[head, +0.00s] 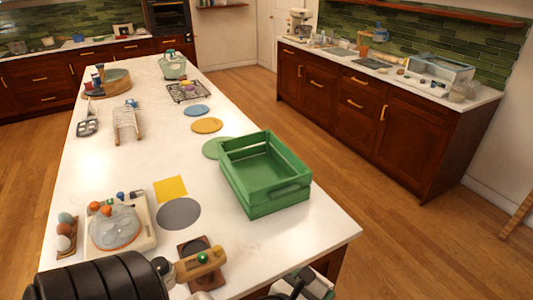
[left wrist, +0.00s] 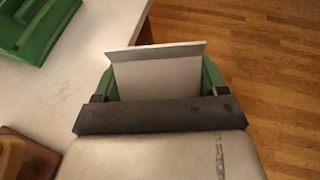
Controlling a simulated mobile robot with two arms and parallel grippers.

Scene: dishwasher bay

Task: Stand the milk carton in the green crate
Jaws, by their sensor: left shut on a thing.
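The green crate (head: 265,180) stands on the white island top near its right edge, and its inside looks empty. A corner of it shows at the top left of the left wrist view (left wrist: 38,32). My left gripper (left wrist: 158,98) is shut on the milk carton (left wrist: 158,78), which shows a pale face with green sides. In the head view the gripper (head: 292,287) is at the bottom edge, nearer me than the crate and apart from it. The carton is mostly cut off there. My right gripper is not in view.
The worktop between mat and crate is bare.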

